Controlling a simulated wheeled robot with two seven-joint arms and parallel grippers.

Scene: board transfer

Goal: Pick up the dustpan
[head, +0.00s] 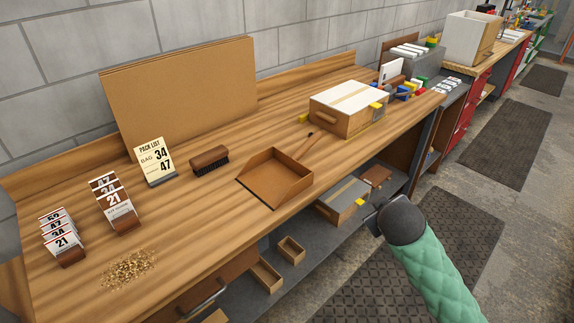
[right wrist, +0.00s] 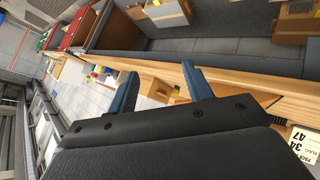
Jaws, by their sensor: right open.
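The brown dustpan (head: 272,176) lies on the wooden workbench in the head view, near the front edge. Its open side faces left and its handle (head: 306,146) points back and right toward a wooden box. My right gripper (head: 374,222) is in front of the bench and to the right of the dustpan, apart from it. In the right wrist view its two blue fingers (right wrist: 162,88) are spread, with nothing held between them. I cannot clearly make out the dustpan in that view. My left gripper is not in view.
A dark-bristled brush (head: 210,160) lies left of the dustpan. A pack list card (head: 155,161), number-card holders (head: 118,207) and a pile of crumbs (head: 129,268) are further left. A wooden box (head: 348,108) stands behind right. Open boxes (head: 266,273) sit on the lower shelf.

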